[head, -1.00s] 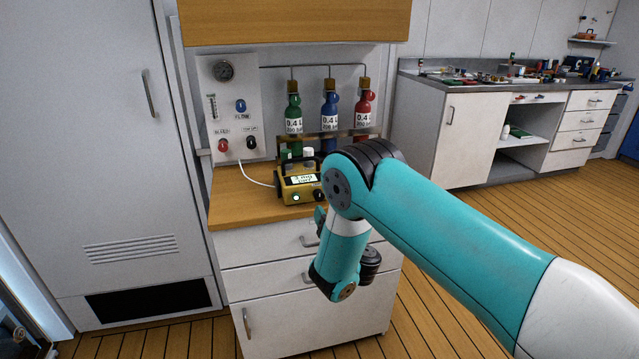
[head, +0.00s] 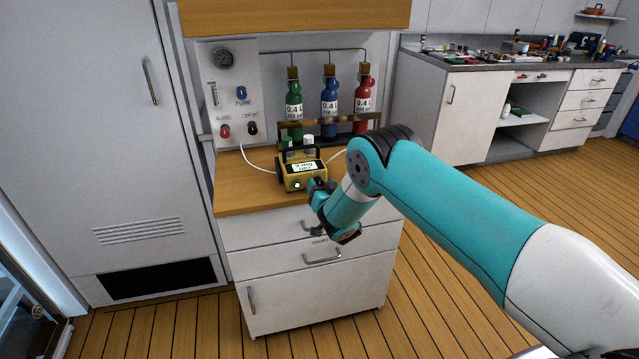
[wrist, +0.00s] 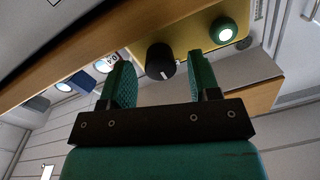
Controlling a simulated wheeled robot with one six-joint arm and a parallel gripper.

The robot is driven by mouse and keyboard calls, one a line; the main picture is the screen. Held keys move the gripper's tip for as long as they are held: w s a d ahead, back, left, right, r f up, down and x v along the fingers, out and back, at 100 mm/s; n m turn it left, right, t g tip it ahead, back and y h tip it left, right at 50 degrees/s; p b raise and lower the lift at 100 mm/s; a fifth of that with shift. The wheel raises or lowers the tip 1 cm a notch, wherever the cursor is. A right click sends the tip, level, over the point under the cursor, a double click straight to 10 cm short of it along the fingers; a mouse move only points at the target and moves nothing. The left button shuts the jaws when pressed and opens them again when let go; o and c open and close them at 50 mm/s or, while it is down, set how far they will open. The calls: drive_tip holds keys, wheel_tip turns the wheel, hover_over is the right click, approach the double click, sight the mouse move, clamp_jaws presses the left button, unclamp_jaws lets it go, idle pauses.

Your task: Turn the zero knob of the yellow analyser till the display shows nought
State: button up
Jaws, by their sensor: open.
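The yellow analyser (head: 305,175) stands on the wooden counter of the white drawer unit, with its lit display (head: 303,167) facing me; I cannot read the display clearly. A round green-rimmed light (wrist: 224,31) sits to the right of the knob. In the head view my gripper (head: 313,187) is at the analyser's front and hides the knob.
Green (head: 293,103), blue (head: 329,103) and red (head: 363,103) bottles stand behind the analyser. A valve panel (head: 232,92) is at the left, joined by a white hose. The counter (head: 240,190) left of the analyser is clear.

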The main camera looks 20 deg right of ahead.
drive_tip(key=shift+w, duration=0.35)
drive_tip(key=c, duration=0.9)
drive_tip(key=shift+a+f+n+b, duration=0.1)
drive_tip(key=shift+f+n+b, duration=0.05)
drive_tip(key=shift+n+b, duration=1.05)
drive_tip(key=shift+r+n+b, duration=0.2)
drive_tip(key=shift+n+b, duration=0.2)
drive_tip(key=shift+n, duration=0.6)
drive_tip(key=o, duration=0.9)
